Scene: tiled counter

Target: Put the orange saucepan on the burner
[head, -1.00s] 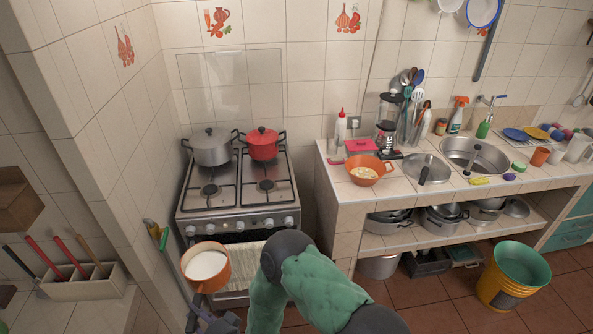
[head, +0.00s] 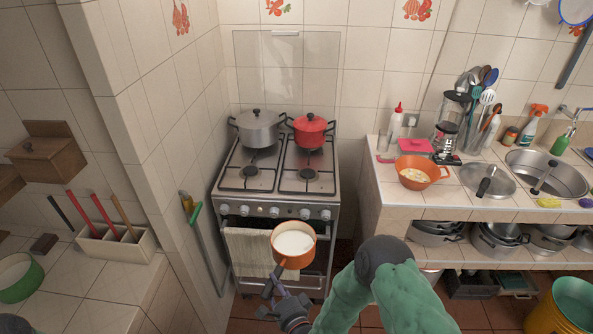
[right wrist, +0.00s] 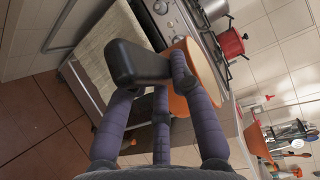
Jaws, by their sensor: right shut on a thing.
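The orange saucepan (head: 293,246) with white contents is held upright in front of the stove (head: 272,205), below the level of its top. My right gripper (head: 272,288) is shut on the saucepan's handle. In the right wrist view the orange saucepan (right wrist: 205,82) shows just past the fingers of my right gripper (right wrist: 150,75), partly hidden by them. The front left burner (head: 250,171) and front right burner (head: 309,174) are bare. A grey pot (head: 257,130) and a red pot (head: 310,132) stand on the back burners. My left gripper is not in view.
A towel (head: 247,252) hangs on the oven front behind the saucepan. The tiled counter on the right holds an orange bowl (head: 420,172), a blender (head: 449,128) and a sink (head: 547,174). A wall (head: 165,130) stands close on the stove's left.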

